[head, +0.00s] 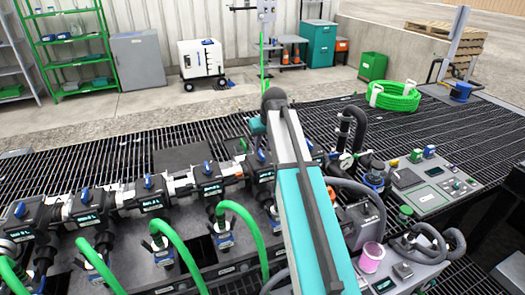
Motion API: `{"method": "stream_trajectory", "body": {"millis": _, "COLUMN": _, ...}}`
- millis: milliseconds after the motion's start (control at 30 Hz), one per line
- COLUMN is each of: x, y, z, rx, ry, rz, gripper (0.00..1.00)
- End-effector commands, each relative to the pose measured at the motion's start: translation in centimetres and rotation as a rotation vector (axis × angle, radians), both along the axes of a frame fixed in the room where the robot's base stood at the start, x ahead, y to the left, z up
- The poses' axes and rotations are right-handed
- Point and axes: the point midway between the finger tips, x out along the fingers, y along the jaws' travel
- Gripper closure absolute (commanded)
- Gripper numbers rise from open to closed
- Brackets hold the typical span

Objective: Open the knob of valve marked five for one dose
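A row of black valve units with blue knobs runs along the dark manifold deck (140,262) from the lower left to the centre. Knobs show at the far left (20,209), then a second (85,193), a third (149,181) and a fourth (207,168). Small lit displays sit below them; their markings are too small to read, so I cannot tell which valve is marked five. My white and teal arm (318,230) rises across the right end of the row and hides part of it. I cannot make out my gripper; its fingers do not show.
Green hoses (177,245) arch in front of the valves. Right of my arm are a pink cup (371,257), black hoses and a grey control panel (428,196). A coiled green hose (397,97) lies behind on the grating. Shelves and a white wheeled box (201,58) stand farther back.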

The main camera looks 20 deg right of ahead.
Motion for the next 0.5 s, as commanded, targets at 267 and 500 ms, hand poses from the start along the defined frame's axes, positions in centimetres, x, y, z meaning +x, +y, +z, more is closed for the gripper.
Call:
{"method": "stream_trajectory", "body": {"millis": 267, "x": 1.2, "y": 0.0, "z": -2.8, "rx": 0.0, "ry": 0.002, "rz": 0.0, "gripper": 0.7}}
{"method": "stream_trajectory", "body": {"millis": 500, "x": 1.7, "y": -0.1, "z": -4.2, "rx": 0.0, "ry": 0.001, "rz": -0.001, "gripper": 0.7}}
